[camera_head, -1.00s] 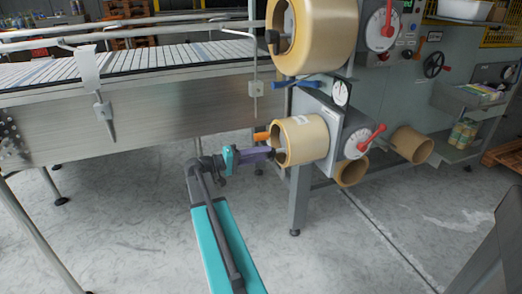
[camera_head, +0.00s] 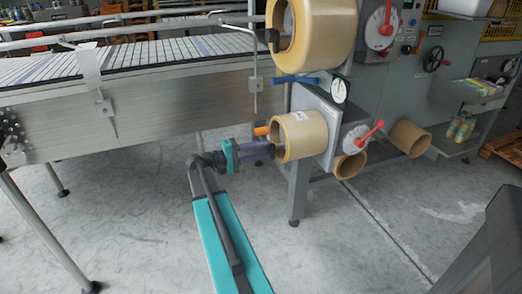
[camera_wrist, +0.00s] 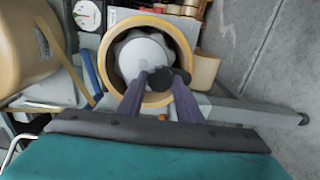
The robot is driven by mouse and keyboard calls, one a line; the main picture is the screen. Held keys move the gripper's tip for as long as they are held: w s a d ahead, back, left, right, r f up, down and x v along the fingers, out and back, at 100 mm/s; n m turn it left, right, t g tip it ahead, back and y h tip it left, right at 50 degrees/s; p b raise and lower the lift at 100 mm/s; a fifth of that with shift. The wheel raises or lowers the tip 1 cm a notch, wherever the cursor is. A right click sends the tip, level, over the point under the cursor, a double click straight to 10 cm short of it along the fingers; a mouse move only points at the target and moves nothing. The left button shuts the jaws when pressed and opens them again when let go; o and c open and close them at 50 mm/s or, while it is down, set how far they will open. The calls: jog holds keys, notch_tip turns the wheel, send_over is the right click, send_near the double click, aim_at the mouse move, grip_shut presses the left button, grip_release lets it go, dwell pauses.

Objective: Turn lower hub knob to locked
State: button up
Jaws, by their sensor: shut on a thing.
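The lower hub knob (camera_wrist: 183,76) is dark, at the front of the pale grey hub (camera_wrist: 140,55) inside the lower tape roll (camera_wrist: 177,31) in the wrist view. My gripper (camera_wrist: 160,80) has its two purple fingers shut on this knob; the fingers partly cover it. In the head view my gripper (camera_head: 272,151) reaches from the left to the open face of the lower tan roll (camera_head: 303,135). The knob is mostly hidden there by the fingers and roll rim. I cannot read a locked mark on it.
A larger tape roll (camera_head: 325,35) with its own dark knob (camera_head: 272,38) sits above. An orange handle (camera_head: 262,131) and a blue lever (camera_head: 295,79) are close by. The conveyor (camera_head: 140,105) stands left. The floor below is clear.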

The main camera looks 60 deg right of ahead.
jog(key=o, duration=1)
jog(key=shift+o, duration=0.2)
jog(key=v, duration=1.4)
jog(key=shift+b, duration=0.45)
jog(key=shift+d, duration=0.1)
